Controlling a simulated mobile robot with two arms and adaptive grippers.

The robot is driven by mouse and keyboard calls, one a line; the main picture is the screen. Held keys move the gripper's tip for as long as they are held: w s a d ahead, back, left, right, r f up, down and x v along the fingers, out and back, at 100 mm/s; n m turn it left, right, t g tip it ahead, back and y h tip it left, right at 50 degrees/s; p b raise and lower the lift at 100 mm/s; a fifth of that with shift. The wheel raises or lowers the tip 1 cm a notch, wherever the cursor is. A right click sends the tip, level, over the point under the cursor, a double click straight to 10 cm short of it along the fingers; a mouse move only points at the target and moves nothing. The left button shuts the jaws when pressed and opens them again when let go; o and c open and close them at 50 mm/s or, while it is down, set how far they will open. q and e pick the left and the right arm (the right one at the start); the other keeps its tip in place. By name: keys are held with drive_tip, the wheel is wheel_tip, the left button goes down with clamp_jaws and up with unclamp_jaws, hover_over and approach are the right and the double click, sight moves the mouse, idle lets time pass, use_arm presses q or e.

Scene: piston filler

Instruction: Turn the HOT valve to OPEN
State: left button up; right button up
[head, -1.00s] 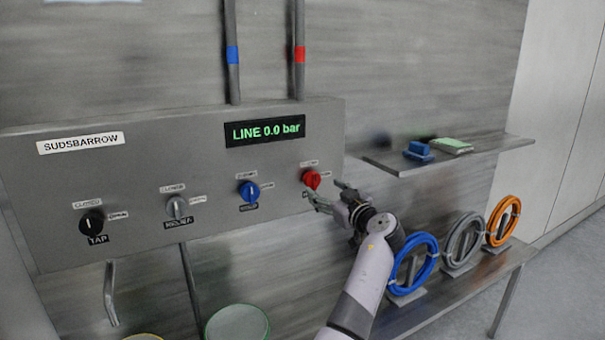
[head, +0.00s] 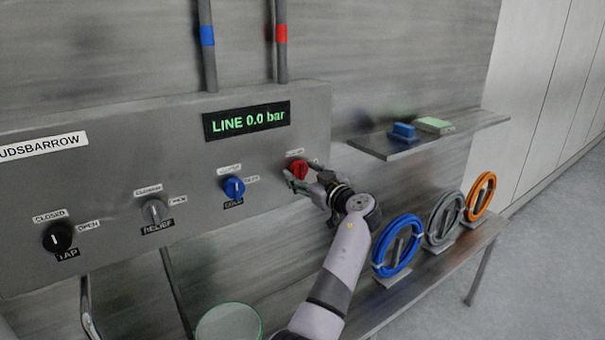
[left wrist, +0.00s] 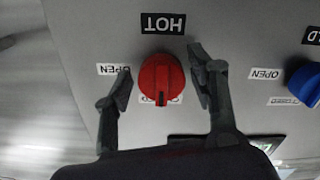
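The red HOT valve knob (head: 299,168) is on the front of the grey panel, at the right end of its row. In the left wrist view, which shows the panel upside down, the knob (left wrist: 161,80) has its dark notch pointing down, toward a partly hidden label. The OPEN label (left wrist: 113,70) is to its left and the HOT label (left wrist: 163,23) above. My left gripper (head: 301,178) is open, one finger on each side of the knob, with narrow gaps visible in the wrist view. My right gripper is not in view.
The blue knob (head: 233,187) is left of the red one, then the grey RELIEF knob (head: 155,211) and black TAP knob (head: 57,237). A shelf (head: 470,131) and a blue hose coil (head: 391,262) are to the right.

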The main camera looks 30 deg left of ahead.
use_arm(q)
drive_tip(key=c, duration=0.9)
